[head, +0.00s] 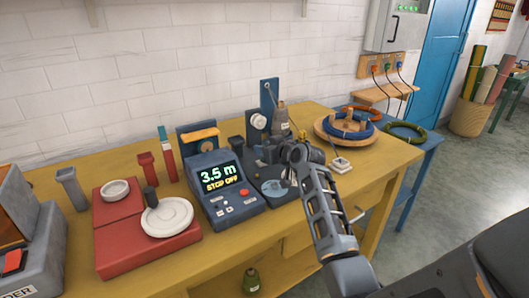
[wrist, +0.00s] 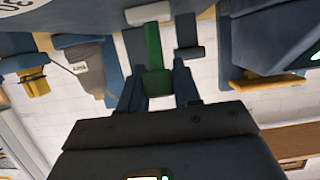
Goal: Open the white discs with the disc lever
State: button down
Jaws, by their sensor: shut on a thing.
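My gripper (head: 293,160) is over the middle-right of the bench, beside the blue meter. In the wrist view my two dark fingers (wrist: 154,52) are shut on a green lever-like piece (wrist: 153,50); a pale grey block (wrist: 148,13) shows just beyond it. I take the green piece for the disc lever, but its mount is hidden. In the head view the lever is hidden by my gripper. A white disc (head: 258,121) is on a blue upright just behind and left of my gripper. Whether the discs are pressed together or apart cannot be seen.
A blue meter (head: 222,188) reads "3.5 m STOP OFF". A red base (head: 130,250) with a white plate (head: 167,217) stands left. A wooden ring holder with blue wool (head: 348,128) and a green ring (head: 405,132) lie right.

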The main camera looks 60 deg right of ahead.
dwell(0.3)
jog(key=c, duration=0.9)
grip_release()
jog(key=v, duration=0.7)
jog(key=shift+s+a+r, duration=0.1)
jog(key=shift+s+a, duration=0.1)
jog(key=shift+s, duration=0.15)
